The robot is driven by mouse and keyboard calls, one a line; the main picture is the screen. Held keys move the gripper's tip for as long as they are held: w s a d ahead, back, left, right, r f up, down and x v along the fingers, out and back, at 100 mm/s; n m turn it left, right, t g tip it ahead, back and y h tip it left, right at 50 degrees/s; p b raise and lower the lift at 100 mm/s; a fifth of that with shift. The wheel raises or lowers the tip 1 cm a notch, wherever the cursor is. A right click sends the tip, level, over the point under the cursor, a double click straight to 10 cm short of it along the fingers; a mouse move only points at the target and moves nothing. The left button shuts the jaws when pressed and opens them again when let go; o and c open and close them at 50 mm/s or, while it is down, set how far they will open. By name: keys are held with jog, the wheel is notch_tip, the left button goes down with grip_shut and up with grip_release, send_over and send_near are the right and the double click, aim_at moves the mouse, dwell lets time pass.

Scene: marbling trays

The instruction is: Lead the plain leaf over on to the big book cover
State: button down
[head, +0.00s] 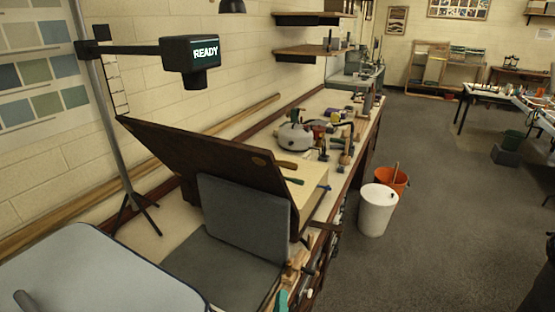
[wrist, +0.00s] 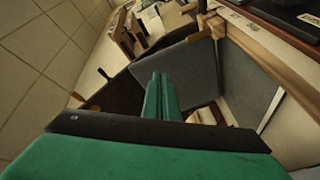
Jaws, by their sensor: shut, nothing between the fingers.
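A plain grey leaf (head: 245,222) stands nearly upright on the bench in the head view, joined along its lower edge to a flat grey panel (head: 218,275). Behind it a large dark brown board, seemingly the big book cover (head: 185,150), leans open at a slant. In the wrist view the grey leaf (wrist: 192,72) is just beyond my gripper (wrist: 160,80), with dark brown board (wrist: 118,92) to its left. My green fingers are together and empty; they overlap the leaf in the picture, and I cannot tell whether they touch it.
A lamp-like head with a READY sign (head: 192,53) hangs over the bench from a stand. A white bin (head: 377,212) and orange bucket (head: 399,182) stand on the floor.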

jog(key=s+f+m+g, duration=0.1)
jog(key=s+f+m, duration=0.2)
jog(key=s, duration=0.7)
jog(key=s+f+m+g+y, duration=0.1)
jog(key=s+f+m, duration=0.3)
jog(key=s, duration=0.7)
jog(key=s+f+m+g, duration=0.1)
jog(key=s+f+m, duration=0.2)
jog(key=s, duration=0.8)
jog(key=shift+a+f+y, duration=0.3)
jog(key=shift+a+f, duration=0.1)
jog(key=shift+f, duration=0.25)
jog(key=shift+w, duration=0.1)
dwell(0.6)
